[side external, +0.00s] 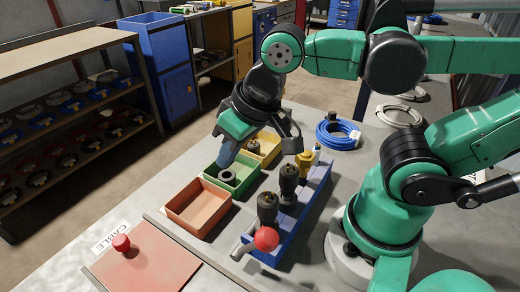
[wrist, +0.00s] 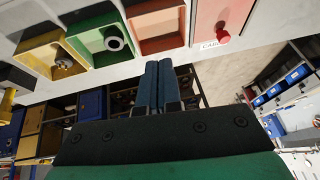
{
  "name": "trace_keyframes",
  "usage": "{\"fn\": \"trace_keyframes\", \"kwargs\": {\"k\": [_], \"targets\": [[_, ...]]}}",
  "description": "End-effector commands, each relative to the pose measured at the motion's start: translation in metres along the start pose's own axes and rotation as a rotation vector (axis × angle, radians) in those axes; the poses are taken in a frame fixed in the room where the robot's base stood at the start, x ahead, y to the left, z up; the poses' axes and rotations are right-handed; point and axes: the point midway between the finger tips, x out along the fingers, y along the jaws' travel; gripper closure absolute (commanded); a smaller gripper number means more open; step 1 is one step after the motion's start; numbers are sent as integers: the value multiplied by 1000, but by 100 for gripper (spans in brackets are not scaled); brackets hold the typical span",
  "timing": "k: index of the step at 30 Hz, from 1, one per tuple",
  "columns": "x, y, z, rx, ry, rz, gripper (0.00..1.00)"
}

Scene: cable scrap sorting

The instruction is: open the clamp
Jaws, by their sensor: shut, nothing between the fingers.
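A lever with a red ball knob (side external: 266,239) and a grey bar is at the near end of a blue rail (side external: 313,200) on the bench; it looks like the clamp. I cannot tell its exact state, and it is not in the wrist view. My gripper (side external: 224,162) is shut and empty, its blue fingers pointing down over the green bin (side external: 240,190), apart from the lever and to its upper left. The fingers (wrist: 159,64) lie side by side in the wrist view.
A dark ring (side external: 227,176) lies in the green bin. Orange (side external: 187,226) and yellow (side external: 271,136) bins flank it. Black-topped tools (side external: 288,182) stand along the rail. A blue cable coil (side external: 338,134) lies behind. A red panel with a knob (side external: 121,243) is at front left.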

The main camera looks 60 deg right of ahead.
Motion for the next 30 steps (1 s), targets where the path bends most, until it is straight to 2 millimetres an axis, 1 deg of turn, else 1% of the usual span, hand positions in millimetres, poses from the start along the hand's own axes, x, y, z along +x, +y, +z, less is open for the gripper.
{"fn": "trace_keyframes", "kwargs": {"k": [1, 3, 6, 10, 12, 14, 17, 20, 30], "targets": [[-9, -22, 15, -13, -71, -22, 100], [-22, -43, 37, -8, -169, -23, 100], [-44, -61, 67, -4, -284, 9, 100], [-69, -69, 96, -5, -375, 73, 100], [-77, -69, 104, -4, -399, 100, 100], [-81, -69, 109, -3, -411, 117, 100], [-82, -68, 112, 0, -418, 128, 100], [-78, -68, 114, 2, -418, 129, 100], [-45, -63, 128, 2, -417, 127, 100]]}}
